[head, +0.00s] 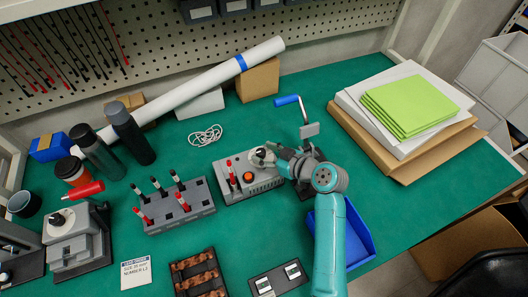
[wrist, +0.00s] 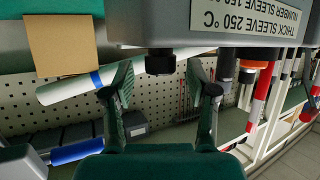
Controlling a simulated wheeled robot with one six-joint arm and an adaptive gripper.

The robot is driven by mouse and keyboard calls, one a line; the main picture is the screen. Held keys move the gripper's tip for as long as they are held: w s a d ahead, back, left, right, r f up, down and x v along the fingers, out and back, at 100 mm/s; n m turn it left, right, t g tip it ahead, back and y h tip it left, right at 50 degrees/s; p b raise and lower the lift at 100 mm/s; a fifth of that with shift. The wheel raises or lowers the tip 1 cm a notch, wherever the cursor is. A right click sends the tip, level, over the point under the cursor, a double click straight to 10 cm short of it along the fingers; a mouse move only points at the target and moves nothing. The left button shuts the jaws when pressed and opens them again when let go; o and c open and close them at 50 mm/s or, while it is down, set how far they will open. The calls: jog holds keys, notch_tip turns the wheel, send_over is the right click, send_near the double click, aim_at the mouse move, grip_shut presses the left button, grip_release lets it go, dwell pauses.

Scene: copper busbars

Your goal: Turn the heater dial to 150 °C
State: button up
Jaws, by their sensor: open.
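The heater (head: 262,189) is a grey box near the middle of the green bench, with an orange-red button on top. My gripper (head: 262,157) is over its back part. In the wrist view, which looks upside down, the box (wrist: 225,35) fills the top, with a label reading "THICK SLEEVE 250 °C" and a partly cut line "NUMBER SLEEVE 150". A black dial (wrist: 160,62) shows between the fingers of my open gripper (wrist: 161,78), with gaps on both sides. The dial's pointer and setting cannot be read.
A grey rack (head: 175,208) with red and black pins stands left of the heater. A blue-handled lever tool (head: 300,115) stands behind right, a blue bin (head: 355,235) front right beside my arm. A card (head: 135,272) and a copper-coloured block (head: 198,272) lie in front.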

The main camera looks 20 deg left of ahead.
jog(key=shift+a+f, duration=0.15)
jog(key=shift+a, duration=0.2)
jog(key=shift+c, duration=0.3)
grip_shut()
